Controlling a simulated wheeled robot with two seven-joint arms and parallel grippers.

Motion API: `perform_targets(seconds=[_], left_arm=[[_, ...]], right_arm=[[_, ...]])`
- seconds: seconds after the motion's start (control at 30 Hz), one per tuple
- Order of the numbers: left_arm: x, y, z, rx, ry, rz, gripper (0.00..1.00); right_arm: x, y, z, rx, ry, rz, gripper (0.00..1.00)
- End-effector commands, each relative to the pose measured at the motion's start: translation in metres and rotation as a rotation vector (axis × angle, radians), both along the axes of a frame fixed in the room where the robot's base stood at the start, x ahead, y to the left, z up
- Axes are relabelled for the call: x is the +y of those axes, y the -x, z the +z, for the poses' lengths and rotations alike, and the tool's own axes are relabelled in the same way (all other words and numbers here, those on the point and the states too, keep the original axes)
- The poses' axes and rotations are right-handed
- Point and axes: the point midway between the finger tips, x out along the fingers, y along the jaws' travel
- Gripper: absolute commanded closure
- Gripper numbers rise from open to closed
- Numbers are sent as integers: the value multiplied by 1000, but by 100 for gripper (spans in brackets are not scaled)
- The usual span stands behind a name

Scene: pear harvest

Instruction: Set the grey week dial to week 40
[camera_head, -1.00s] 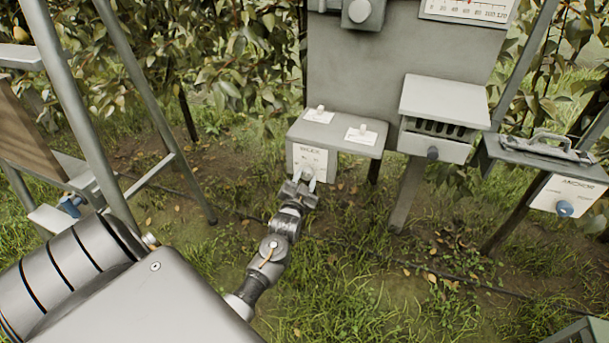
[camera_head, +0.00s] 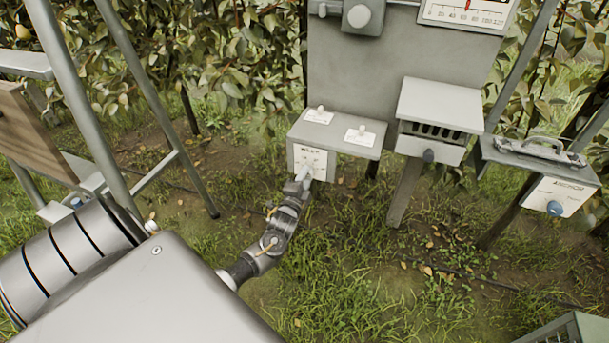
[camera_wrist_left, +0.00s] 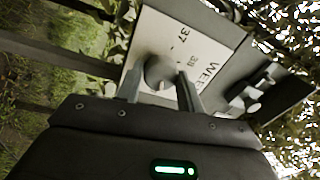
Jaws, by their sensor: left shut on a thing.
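The grey week dial (camera_wrist_left: 157,72) is a round knob on a white plate marked WEEK (camera_wrist_left: 195,50), with 37 and another hard-to-read number beside it. In the head view that plate (camera_head: 320,156) is on the front of a grey box under a larger panel, and my gripper mostly hides the dial. My left gripper (camera_head: 304,176) is shut on the dial, with one finger on each side of it in the wrist view (camera_wrist_left: 159,90). The dial's exact setting cannot be read. My right gripper is not in view.
Ladder-like grey legs (camera_head: 75,110) stand at left.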

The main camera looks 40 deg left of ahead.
Motion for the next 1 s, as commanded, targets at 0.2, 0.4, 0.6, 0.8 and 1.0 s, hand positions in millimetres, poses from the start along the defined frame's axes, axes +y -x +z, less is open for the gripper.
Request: perform_targets(seconds=[0.2, 0.4, 0.6, 0.8, 1.0], left_arm=[[2, 0, 2, 32, -96, 3, 85], [2, 0, 1, 46, -137, 3, 85], [2, 0, 1, 50, -147, 3, 85], [2, 0, 1, 50, -147, 2, 85], [1, 0, 1, 50, -146, 2, 47]], right_arm=[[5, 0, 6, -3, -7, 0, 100], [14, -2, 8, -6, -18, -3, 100], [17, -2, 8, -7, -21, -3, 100], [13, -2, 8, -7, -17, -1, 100], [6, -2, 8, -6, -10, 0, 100]])
